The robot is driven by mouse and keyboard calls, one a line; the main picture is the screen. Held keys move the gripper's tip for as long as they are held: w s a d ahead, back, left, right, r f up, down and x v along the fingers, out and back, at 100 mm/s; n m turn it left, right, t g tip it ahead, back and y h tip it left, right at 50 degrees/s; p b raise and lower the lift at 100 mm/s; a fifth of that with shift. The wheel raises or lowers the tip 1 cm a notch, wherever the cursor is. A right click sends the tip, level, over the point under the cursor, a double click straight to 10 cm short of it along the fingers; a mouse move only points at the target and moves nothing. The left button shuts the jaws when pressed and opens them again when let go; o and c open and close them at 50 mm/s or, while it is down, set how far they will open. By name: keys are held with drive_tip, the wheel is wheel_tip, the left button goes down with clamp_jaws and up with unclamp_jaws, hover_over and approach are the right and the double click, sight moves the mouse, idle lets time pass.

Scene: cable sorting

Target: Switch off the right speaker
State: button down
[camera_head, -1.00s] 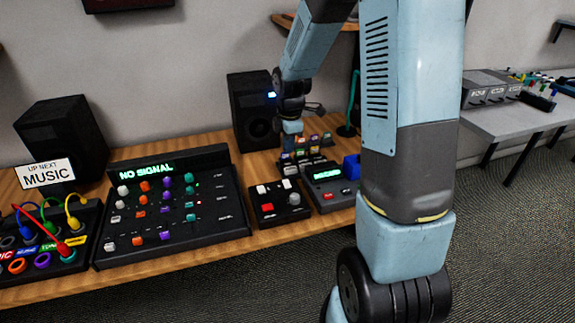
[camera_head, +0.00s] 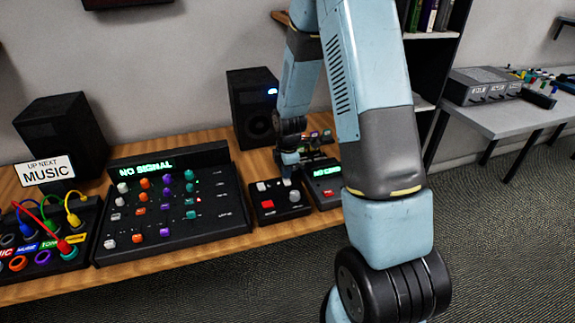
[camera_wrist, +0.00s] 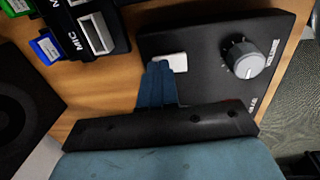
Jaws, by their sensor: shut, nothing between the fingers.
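The right speaker (camera_head: 252,125) is a black box at the back of the wooden desk, with a blue light lit at its upper right. A dark speaker face (camera_wrist: 18,110) shows at the left of the wrist view. A small black control box (camera_head: 268,213) in front of it carries red and white buttons and a grey knob (camera_wrist: 245,60). My gripper (camera_head: 289,176) is shut and empty over this box. In the wrist view its blue fingertips (camera_wrist: 158,68) are at the white button (camera_wrist: 173,61); I cannot tell whether they touch.
A large black mixer (camera_head: 170,225) labelled NO SIGNAL lies left of the control box. A device with a green display (camera_head: 325,170) is close on its right. The left speaker (camera_head: 60,135) stands behind a MUSIC sign (camera_head: 45,170).

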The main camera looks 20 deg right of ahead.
drive_tip(key=shift+f, duration=0.3)
drive_tip(key=shift+d, duration=0.15)
drive_tip(key=shift+f, duration=0.1)
drive_tip(key=shift+a, duration=0.2)
drive_tip(key=shift+s, duration=0.2)
drive_tip(key=shift+s+r, duration=0.2)
drive_tip(key=shift+s, duration=0.35)
